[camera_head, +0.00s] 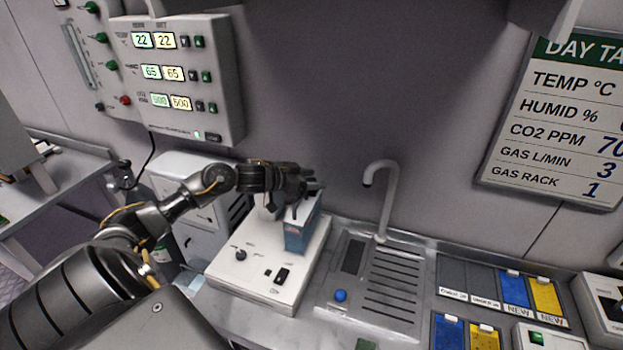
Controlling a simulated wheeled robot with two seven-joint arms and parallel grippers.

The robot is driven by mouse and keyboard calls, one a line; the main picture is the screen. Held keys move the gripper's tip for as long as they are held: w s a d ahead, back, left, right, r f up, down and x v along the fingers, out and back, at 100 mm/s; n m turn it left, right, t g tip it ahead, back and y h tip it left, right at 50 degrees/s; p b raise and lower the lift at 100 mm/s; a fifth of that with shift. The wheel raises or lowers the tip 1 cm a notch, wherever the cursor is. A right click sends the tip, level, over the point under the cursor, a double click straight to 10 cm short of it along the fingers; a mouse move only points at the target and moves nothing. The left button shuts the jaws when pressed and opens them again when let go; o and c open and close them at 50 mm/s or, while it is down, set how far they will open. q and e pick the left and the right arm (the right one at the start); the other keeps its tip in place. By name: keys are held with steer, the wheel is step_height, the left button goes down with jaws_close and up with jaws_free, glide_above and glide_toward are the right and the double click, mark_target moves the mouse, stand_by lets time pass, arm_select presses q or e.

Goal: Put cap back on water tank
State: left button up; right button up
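A blue, box-shaped tank (301,234), which looks like the water tank, stands upright on a white machine (252,268). My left gripper (308,190) is at the top of the tank and hides part of its upper end. Its dark fingers point right; whether they are apart or closed, or touch the tank, is unclear. A small round blue cap-like piece (340,295) lies on the metal drainboard (335,312), right of and nearer than the tank, apart from the gripper. The tank's opening is not clearly visible. My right gripper is not in view.
A curved grey tap (386,195) rises behind the slotted drain (389,290). Blue and yellow packets (514,289) sit in labelled trays on the right. A control panel (176,80) hangs on the wall at upper left. A white cabinet (190,175) stands behind my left arm.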

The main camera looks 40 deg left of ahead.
arm_select(q)
steer(key=shift+s+d+f, duration=0.15)
steer(key=shift+s+f, duration=0.05)
steer(key=shift+f, duration=0.55)
steer(key=shift+w+r, duration=0.1)
steer(key=shift+r, duration=0.5)
steer(key=r+b+v, duration=0.1)
steer(key=v, duration=1.1)
steer(key=shift+w+a, duration=0.15)
steer(key=shift+a, duration=0.15)
